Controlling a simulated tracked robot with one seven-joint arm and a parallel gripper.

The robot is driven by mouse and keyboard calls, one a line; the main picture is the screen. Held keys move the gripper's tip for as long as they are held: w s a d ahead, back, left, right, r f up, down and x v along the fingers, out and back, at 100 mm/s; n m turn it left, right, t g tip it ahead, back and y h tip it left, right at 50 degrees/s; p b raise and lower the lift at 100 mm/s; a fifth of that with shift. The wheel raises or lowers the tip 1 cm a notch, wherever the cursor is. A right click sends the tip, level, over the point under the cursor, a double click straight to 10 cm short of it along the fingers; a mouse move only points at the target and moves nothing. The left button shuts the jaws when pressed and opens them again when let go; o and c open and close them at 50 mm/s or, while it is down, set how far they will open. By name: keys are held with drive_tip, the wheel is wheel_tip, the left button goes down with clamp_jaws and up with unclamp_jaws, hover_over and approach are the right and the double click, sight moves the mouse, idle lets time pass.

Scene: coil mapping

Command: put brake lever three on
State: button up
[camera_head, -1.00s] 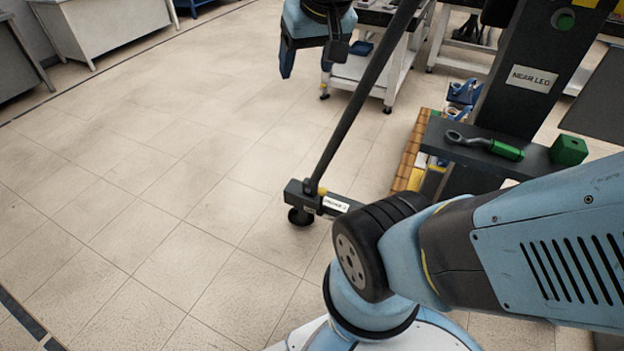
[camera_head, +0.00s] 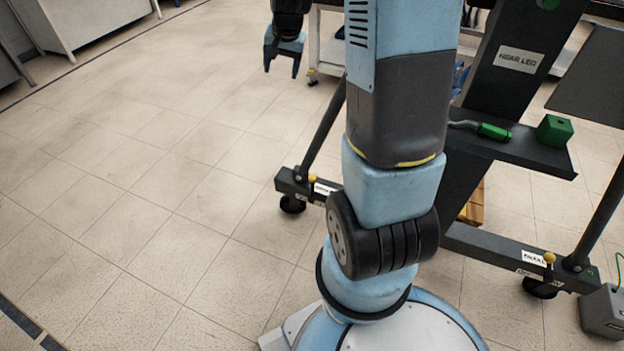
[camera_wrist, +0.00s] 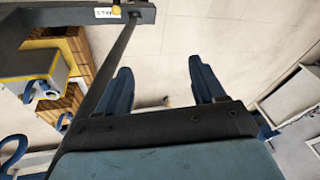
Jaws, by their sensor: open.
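A dark stand (camera_head: 455,200) has caster feet with small yellow-tipped levers. One yellow lever (camera_head: 313,177) is at the left foot beside a white label (camera_head: 325,189). Another yellow lever (camera_head: 549,258) is at the right foot beside a label (camera_head: 535,258). I cannot read which is number three. In the wrist view a yellow knob (camera_wrist: 116,10) shows beside a label at the end of a dark beam, top left. My gripper (camera_head: 284,58) is open and empty at the top of the head view, apart from the levers. In the wrist view its two blue fingers (camera_wrist: 160,68) are spread above floor.
A grey box (camera_head: 603,312) stands at the lower right. A sloping strut (camera_wrist: 110,80) passes close to my left finger. Tiled floor at left is clear.

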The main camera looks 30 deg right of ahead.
drive_tip(key=w+d+f+m, duration=0.1)
drive_tip(key=w+d+f, duration=0.15)
drive_tip(key=f, duration=0.35)
drive_tip(key=w+d+f+m, duration=0.1)
drive_tip(key=w+d+f, duration=0.15)
drive_tip(key=f, duration=0.35)
drive_tip(key=m+g, duration=0.2)
drive_tip(key=m, duration=0.5)
hover_over(313, 179)
drive_tip(key=d, duration=0.1)
wheel_tip(313, 179, down, 34)
drive_tip(key=r, duration=0.1)
drive_tip(key=f, duration=0.4)
drive_tip(key=w+f, duration=0.1)
drive_tip(key=f, duration=0.9)
drive_tip(key=shift+w, duration=0.4)
clamp_jaws()
drive_tip(key=shift+d, duration=0.15)
